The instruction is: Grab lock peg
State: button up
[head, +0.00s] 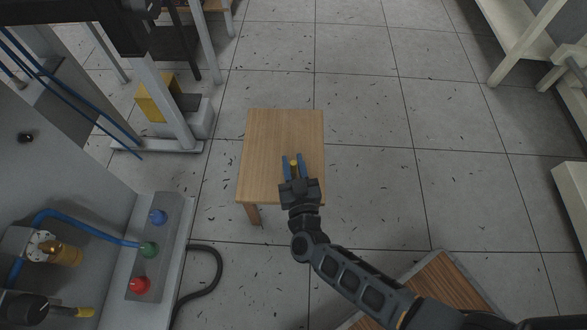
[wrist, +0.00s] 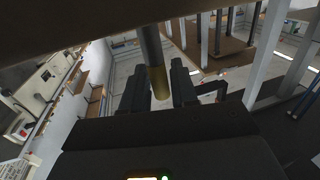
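The lock peg (head: 294,163) shows as a small yellow tip between my gripper's fingers in the head view. In the wrist view the peg (wrist: 154,60) is a grey rod with a brass-coloured end, reaching from the wooden surface at the top of the picture to between the fingers. My gripper (head: 294,160) is over the near right part of the small wooden table (head: 265,135). In the wrist view my gripper (wrist: 160,85) has its two dark fingers apart, one on each side of the peg. Its fingers look open; any contact with the peg is unclear.
A grey panel at left carries blue, green (head: 149,249) and red buttons and a brass fitting (head: 66,253). A black cable (head: 213,270) lies on the floor. A brown wooden surface (head: 430,285) is at lower right. The tiled floor right of the table is clear.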

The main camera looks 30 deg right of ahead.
grip_shut()
jog(key=shift+r, duration=0.15)
